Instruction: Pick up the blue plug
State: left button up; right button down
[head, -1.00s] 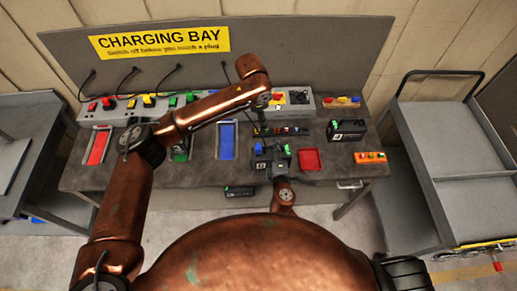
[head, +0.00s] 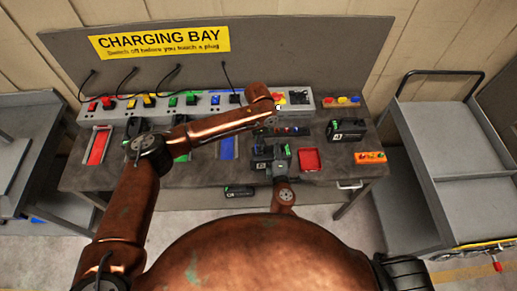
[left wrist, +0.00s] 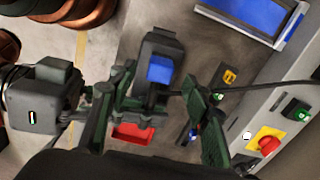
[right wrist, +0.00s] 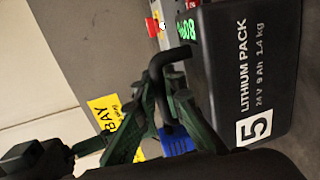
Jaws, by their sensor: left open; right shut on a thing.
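The blue plug (left wrist: 160,70) shows in the left wrist view on top of a black battery pack (left wrist: 158,45). In the right wrist view the pack (right wrist: 245,70) reads "LITHIUM PACK 5", and a ribbed blue part (right wrist: 178,140) shows behind my right fingers. My left gripper (left wrist: 148,92) is open, with its fingers to either side of and below the plug in its own view; I cannot tell whether they touch it. My right gripper (right wrist: 162,112) is shut on the pack's black handle (right wrist: 167,60). In the head view my right gripper (head: 280,167) is beside the pack.
A red tray (head: 309,160), an orange box (head: 371,157) and pack 4 (head: 347,130) lie to the right on the bench. The charging strip (head: 188,104) runs along the back. A blue tray (head: 228,148) lies left of the pack. A grey cart (head: 440,130) stands at right.

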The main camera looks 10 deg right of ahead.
pick_arm(q)
jog(key=shift+f, duration=1.05)
grip_shut()
